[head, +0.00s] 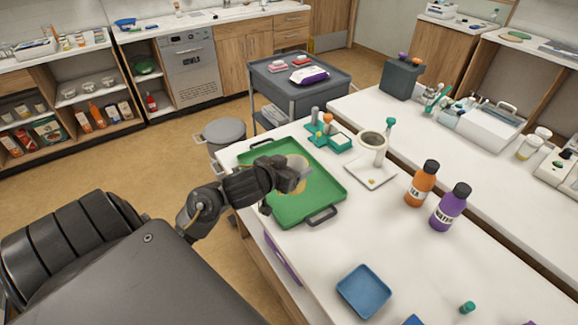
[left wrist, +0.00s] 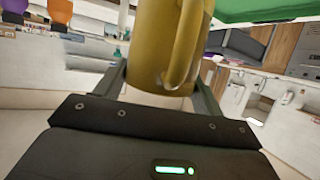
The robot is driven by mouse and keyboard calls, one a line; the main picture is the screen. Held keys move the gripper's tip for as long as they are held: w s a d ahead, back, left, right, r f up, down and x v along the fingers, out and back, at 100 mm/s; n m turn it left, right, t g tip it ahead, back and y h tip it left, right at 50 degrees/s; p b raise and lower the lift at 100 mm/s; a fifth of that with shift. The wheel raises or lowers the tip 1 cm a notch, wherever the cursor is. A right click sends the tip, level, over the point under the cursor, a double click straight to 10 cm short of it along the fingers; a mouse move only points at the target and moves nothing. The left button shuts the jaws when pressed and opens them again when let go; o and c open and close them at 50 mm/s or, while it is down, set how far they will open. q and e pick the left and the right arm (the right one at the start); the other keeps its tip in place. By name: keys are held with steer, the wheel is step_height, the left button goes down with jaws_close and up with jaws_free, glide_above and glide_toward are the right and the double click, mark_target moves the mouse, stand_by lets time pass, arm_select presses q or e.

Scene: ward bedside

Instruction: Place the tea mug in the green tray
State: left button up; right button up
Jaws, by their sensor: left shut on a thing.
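The tea mug (left wrist: 163,45) is yellow, with its handle facing the camera in the left wrist view. My left gripper (left wrist: 160,85) is shut on it, one finger on each side. In the head view my left gripper (head: 292,176) is over the green tray (head: 325,178), and the mug (head: 299,160) shows as a pale yellow patch partly hidden behind it. I cannot tell whether the mug touches the tray floor. The tray also shows at the top of the left wrist view (left wrist: 265,10). My right gripper is not in view.
Right of the tray stand a white cup-like vessel (head: 371,140) by a small white dish (head: 370,172), and a teal holder (head: 328,134). An orange bottle (head: 420,185) and a purple bottle (head: 450,208) are farther right. A blue tray (head: 363,291) lies in front. The tabletop between is clear.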

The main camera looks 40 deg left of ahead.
arm_select(q)
steer(key=shift+w+a+f, duration=1.4)
steer(key=shift+w+f, duration=0.3)
steer(key=shift+f, duration=0.4)
steer(key=shift+w+a+f, duration=1.4)
steer(key=shift+w+f, duration=0.25)
steer(key=shift+f, duration=0.4)
steer(key=shift+w+a+f, duration=1.4)
steer(key=shift+w+f, duration=0.3)
steer(key=shift+f, duration=0.4)
steer(key=shift+f, duration=0.1)
steer(key=o, duration=1.1)
steer(key=shift+o, duration=0.2)
steer(key=v, duration=1.2)
